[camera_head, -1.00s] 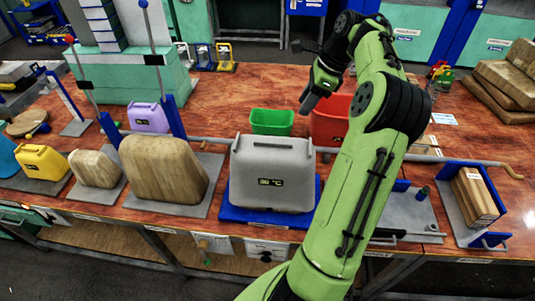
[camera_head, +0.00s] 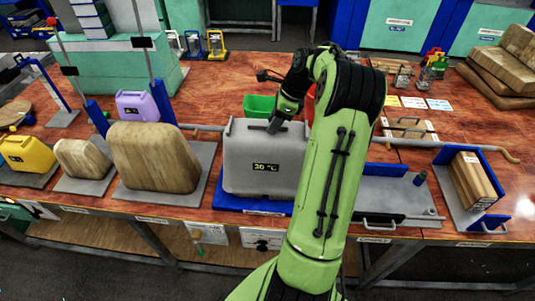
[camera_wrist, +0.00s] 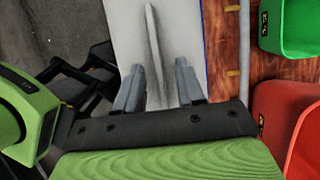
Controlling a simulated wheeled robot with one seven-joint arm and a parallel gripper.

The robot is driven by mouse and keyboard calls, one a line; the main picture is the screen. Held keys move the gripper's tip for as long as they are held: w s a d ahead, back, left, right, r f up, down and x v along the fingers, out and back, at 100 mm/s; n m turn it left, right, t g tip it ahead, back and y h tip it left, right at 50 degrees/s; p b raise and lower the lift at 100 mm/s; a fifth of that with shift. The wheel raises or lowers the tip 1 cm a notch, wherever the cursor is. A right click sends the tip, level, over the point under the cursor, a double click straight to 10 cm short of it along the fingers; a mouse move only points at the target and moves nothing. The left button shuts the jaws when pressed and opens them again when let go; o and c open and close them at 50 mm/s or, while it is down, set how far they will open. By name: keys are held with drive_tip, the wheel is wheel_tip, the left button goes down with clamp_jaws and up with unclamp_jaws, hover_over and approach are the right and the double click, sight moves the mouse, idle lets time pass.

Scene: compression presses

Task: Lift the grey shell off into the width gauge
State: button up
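The grey shell (camera_head: 262,165), a rounded case with a small display, stands upright on a blue base (camera_head: 252,206) at the front of the table. My gripper (camera_head: 274,127) points down at the shell's top edge. In the wrist view my gripper (camera_wrist: 158,78) is open, its two fingers on either side of the thin raised ridge on top of the shell (camera_wrist: 178,30). I cannot tell whether the fingers touch it. My arm covers the shell's right side. I cannot tell for sure which fixture is the width gauge; a blue-walled fixture (camera_head: 447,155) at right holds a wooden block.
A wooden form (camera_head: 152,160) stands close left of the shell. A green bin (camera_head: 258,107) and a partly hidden red bin (camera_head: 310,98) stand behind it. A long bar (camera_head: 460,146) runs behind the stations. A grey plate (camera_head: 385,197) lies at right.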

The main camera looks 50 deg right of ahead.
drive_tip(key=shift+r, duration=0.1)
idle(0.4)
clamp_jaws()
idle(1.3)
